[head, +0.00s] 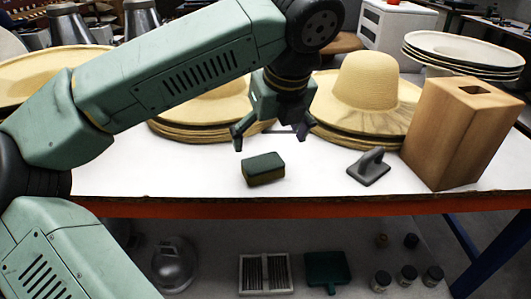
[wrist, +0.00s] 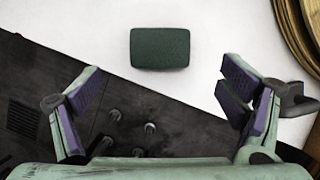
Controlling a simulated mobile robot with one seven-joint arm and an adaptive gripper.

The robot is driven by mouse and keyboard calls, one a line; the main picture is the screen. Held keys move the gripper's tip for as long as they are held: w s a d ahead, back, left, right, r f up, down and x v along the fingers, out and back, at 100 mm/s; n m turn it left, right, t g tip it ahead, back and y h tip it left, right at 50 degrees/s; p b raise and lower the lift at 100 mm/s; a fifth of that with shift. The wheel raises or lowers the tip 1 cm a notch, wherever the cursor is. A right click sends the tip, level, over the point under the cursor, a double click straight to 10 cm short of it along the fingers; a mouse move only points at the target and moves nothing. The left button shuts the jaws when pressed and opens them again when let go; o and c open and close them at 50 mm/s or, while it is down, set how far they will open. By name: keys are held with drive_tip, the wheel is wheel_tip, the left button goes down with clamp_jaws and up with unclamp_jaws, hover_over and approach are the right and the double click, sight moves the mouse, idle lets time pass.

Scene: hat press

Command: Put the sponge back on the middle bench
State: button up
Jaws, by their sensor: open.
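The sponge (head: 263,169) is a small block with a dark green top and a yellowish-brown side. It lies flat on the white bench top (head: 215,178), near the bench's front edge. In the wrist view the sponge (wrist: 160,48) shows its green face, ahead of the fingers and centred between them. My gripper (head: 271,136) is open and empty, above the bench and apart from the sponge. Its two spread fingers (wrist: 165,98) also show in the wrist view with nothing between them.
A grey handled tool (head: 369,167) lies right of the sponge, and a wooden block (head: 455,135) stands farther right. Stacked straw hats (head: 366,95) fill the bench behind. A shelf below holds a slatted tray (head: 265,274), a green dustpan-like item (head: 327,270) and several jars.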

drive_tip(key=shift+v, duration=1.4)
